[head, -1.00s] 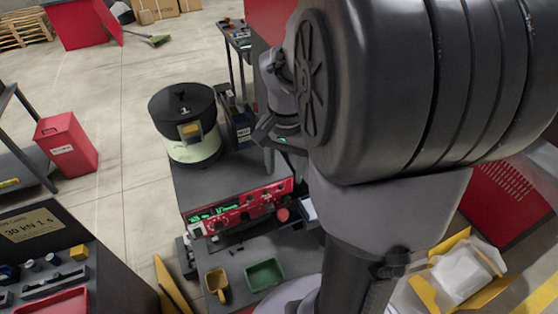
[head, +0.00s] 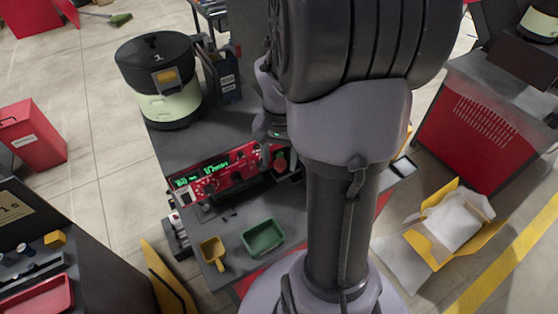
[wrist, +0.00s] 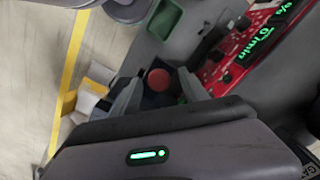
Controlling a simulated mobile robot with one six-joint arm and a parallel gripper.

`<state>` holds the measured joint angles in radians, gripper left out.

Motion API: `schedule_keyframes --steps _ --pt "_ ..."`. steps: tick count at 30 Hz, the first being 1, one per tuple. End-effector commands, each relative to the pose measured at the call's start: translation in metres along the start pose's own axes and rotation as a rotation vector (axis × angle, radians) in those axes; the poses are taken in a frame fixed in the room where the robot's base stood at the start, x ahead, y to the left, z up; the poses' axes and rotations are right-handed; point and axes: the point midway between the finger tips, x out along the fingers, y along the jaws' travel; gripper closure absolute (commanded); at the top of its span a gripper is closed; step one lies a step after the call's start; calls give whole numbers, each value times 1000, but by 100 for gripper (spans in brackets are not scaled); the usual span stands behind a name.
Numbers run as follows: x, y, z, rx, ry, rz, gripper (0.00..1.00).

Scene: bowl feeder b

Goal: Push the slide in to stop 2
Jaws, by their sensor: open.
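I cannot make out the slide or its stop marks for certain in either view. A round red knob (wrist: 160,79) shows between the fingers of my gripper (wrist: 158,92) in the wrist view, beyond the fingertips; I cannot tell whether it belongs to the slide. In the head view the red knob (head: 280,160) sits at the right end of the red control panel (head: 222,172), partly behind my arm. My gripper is open, and nothing shows held in it. In the head view my arm hides most of the gripper.
The bowl feeder (head: 168,108), with a black top and pale base, stands at the back left of the grey bench (head: 180,150). A green tray (head: 263,237) and a yellow scoop (head: 213,251) lie in front of the panel. A yellow box (head: 448,222) lies at right.

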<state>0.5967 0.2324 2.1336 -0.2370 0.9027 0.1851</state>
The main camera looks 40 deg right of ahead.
Motion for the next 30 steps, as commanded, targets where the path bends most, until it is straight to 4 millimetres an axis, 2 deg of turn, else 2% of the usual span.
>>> schedule_keyframes --steps 6,14,30 --pt "0 0 0 1 0 0 48" --pt "0 0 0 0 0 0 99" --pt "0 0 0 0 0 0 100"
